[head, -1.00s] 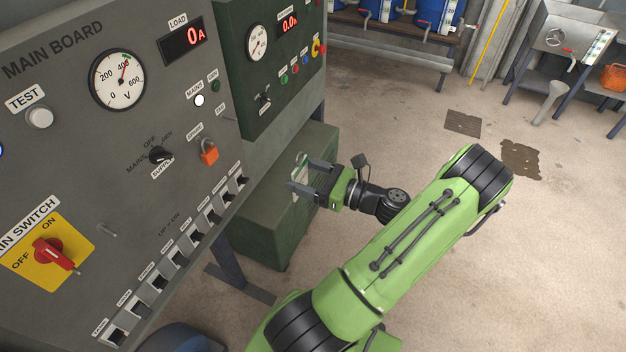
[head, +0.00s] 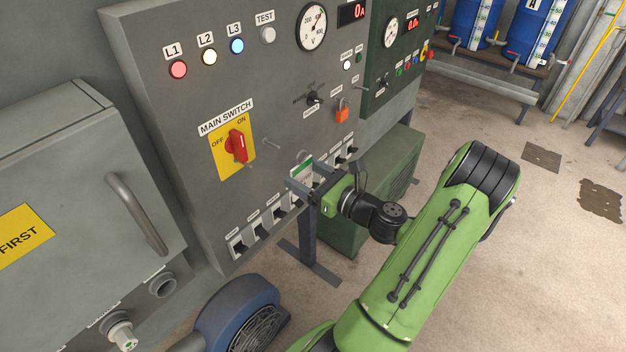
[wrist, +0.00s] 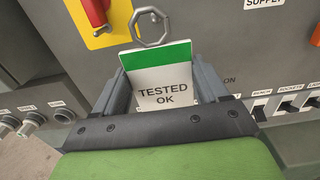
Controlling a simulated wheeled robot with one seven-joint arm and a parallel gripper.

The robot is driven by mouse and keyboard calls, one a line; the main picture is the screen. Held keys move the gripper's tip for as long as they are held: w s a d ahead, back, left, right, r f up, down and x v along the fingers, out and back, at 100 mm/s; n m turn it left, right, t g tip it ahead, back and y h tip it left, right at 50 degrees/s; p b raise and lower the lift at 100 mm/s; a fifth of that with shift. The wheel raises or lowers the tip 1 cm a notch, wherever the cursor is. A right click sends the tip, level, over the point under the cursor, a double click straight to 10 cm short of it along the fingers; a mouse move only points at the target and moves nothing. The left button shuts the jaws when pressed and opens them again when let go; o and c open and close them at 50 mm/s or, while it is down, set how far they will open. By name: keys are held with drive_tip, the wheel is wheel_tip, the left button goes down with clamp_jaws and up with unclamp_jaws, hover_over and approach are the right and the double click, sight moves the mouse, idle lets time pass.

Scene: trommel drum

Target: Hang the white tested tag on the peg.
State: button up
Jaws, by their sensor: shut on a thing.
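The white tested tag (head: 302,167) has a green top band and is between my gripper's fingers in the head view. My gripper (head: 304,179) is shut on it, in front of the grey main board. In the wrist view the tag (wrist: 163,80) stands upright, reads "TESTED OK", and has a metal ring (wrist: 150,27) above its green band.
A row of breaker switches (head: 259,230) runs along the board's lower edge, close to my gripper. An orange padlock (head: 342,110) hangs at the right. A grey cabinet (head: 90,170) with a handle stands at the left. A blue motor (head: 240,308) sits below.

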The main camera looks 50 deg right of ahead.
sight(267, 157)
drive_tip(key=shift+w+d, duration=0.1)
drive_tip(key=shift+w, duration=0.25)
drive_tip(key=shift+w+a, duration=0.2)
drive_tip(key=shift+w, duration=0.4)
drive_tip(key=shift+w+f+b, duration=0.15)
drive_tip(key=shift+w+b, duration=0.15)
drive_tip(key=shift+w, duration=1.15)
drive_tip(key=shift+w+f+b, duration=0.15)
drive_tip(key=shift+w+b, duration=0.15)
drive_tip(key=shift+w, duration=1.1)
drive_tip(key=shift+w+f+p, duration=0.35)
drive_tip(key=shift+w+p, duration=0.1)
drive_tip(key=shift+w, duration=0.3)
drive_tip(key=o, duration=1.1)
drive_tip(key=shift+c, duration=0.2)
drive_tip(key=shift+s, duration=0.1)
drive_tip(key=s, duration=1.5)
drive_tip(key=shift+s+d+p, duration=0.2)
drive_tip(key=shift+s+p, duration=0.15)
drive_tip(key=shift+p, duration=0.05)
